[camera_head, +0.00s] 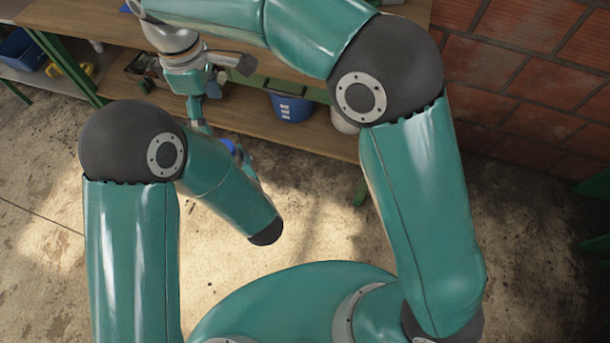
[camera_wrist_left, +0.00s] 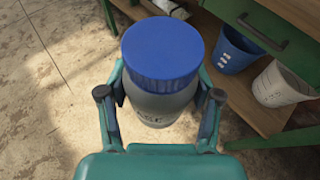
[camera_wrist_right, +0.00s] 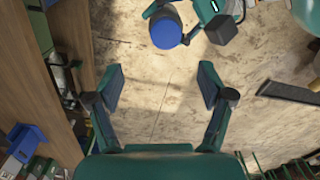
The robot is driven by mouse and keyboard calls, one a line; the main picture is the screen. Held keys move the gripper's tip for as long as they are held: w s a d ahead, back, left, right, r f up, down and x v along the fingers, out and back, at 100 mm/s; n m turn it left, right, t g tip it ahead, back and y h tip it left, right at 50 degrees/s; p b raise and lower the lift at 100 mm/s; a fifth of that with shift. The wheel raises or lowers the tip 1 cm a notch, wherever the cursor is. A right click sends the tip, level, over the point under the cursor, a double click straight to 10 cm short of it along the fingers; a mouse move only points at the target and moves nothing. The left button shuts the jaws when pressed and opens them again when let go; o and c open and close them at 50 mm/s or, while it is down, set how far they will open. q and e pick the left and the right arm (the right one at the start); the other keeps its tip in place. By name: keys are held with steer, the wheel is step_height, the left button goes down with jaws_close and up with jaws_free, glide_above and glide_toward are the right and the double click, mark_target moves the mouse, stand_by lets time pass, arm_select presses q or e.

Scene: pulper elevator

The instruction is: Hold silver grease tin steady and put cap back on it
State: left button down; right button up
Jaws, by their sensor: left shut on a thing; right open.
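The silver grease tin (camera_wrist_left: 160,103) is upright between the fingers of my left gripper (camera_wrist_left: 160,100), which is shut on its sides. The wide blue cap (camera_wrist_left: 162,47) sits on top of the tin; whether it is fully tightened I cannot tell. In the right wrist view the blue cap (camera_wrist_right: 166,31) shows from above at the top, beyond my right gripper (camera_wrist_right: 161,88). That gripper is open and empty, apart from the cap. In the head view my left forearm mostly hides the tin, and a bit of blue (camera_head: 229,146) shows past it.
A wooden workbench (camera_head: 310,67) with a lower shelf (camera_head: 275,135) stands behind. A blue bucket (camera_wrist_left: 233,52) and a white bucket (camera_wrist_left: 283,83) are on the shelf. A brick wall (camera_head: 530,75) is at the right. The concrete floor around the tin is clear.

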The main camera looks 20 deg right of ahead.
steer(key=w+d+f, duration=0.4)
steer(key=d+f, duration=0.3)
steer(key=f, duration=0.4)
steer(key=s+d+f+m+y, duration=0.1)
steer(key=s+f, duration=0.1)
steer(key=f, duration=0.4)
steer(key=s+d+f+m, duration=0.1)
steer(key=s+d+f, duration=0.1)
steer(key=f, duration=0.4)
steer(key=s+d+f+m+y, duration=0.1)
steer(key=s+d+f+m, duration=0.2)
steer(key=s+f+m, duration=0.3)
steer(key=s+d+f+m+y, duration=0.2)
steer(key=s+f+m, duration=0.4)
steer(key=s, duration=0.6)
steer(key=shift+s+d+m+t, duration=0.3)
steer(key=shift+d+m, duration=0.2)
steer(key=shift+m, duration=0.4)
